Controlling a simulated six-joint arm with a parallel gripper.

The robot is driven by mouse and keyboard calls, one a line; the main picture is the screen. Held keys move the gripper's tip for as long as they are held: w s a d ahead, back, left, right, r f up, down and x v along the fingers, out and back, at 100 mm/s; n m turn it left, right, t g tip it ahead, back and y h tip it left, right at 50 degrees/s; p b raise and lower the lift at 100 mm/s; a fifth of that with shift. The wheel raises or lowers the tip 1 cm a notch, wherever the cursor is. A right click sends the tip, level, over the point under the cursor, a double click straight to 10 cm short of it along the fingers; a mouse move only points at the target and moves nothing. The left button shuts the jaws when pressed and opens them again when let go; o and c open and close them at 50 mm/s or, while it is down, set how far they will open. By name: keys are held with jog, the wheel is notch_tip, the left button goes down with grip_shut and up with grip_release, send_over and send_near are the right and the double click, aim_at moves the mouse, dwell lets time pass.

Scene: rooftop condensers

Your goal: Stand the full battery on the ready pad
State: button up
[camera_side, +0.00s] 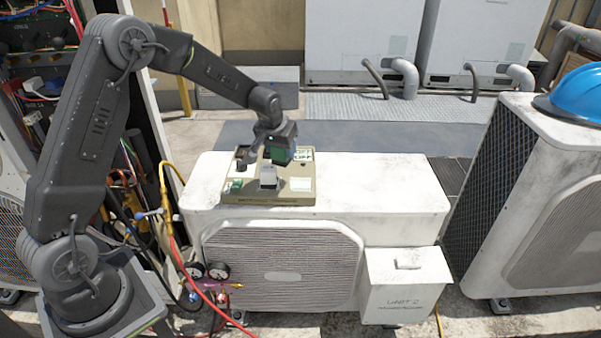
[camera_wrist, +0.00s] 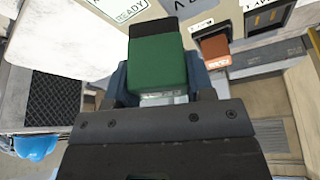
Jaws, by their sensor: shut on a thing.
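My gripper (camera_side: 271,143) is shut on a green battery with a black end (camera_wrist: 158,60), held between its fingers (camera_wrist: 160,88) in the wrist view. In the side view the battery (camera_side: 279,154) looks dark and is partly hidden by the gripper. It is over the back of a tan station board (camera_side: 250,199); whether it touches the board cannot be told. A white label reading READY (camera_wrist: 130,9) shows at the top of the wrist view, beside the battery's black end. The ready pad's outline is not clear.
The board sits on a white condenser (camera_side: 390,195). An orange block (camera_wrist: 215,50) sits in a dark slot on the board. A white block (camera_side: 268,177) and a small green piece (camera_side: 236,186) are at the front. The condenser top to the right is clear. A blue helmet (camera_side: 577,92) lies on another unit.

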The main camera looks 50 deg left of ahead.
jog(key=w+d+f, duration=0.1)
jog(key=d, duration=0.1)
jog(key=w+d+f, duration=0.2)
jog(key=shift+w+d+f, duration=0.1)
jog(key=shift+f, duration=1.9)
jog(key=shift+f, duration=0.15)
jog(key=o, duration=1)
jog(key=shift+o, duration=0.2)
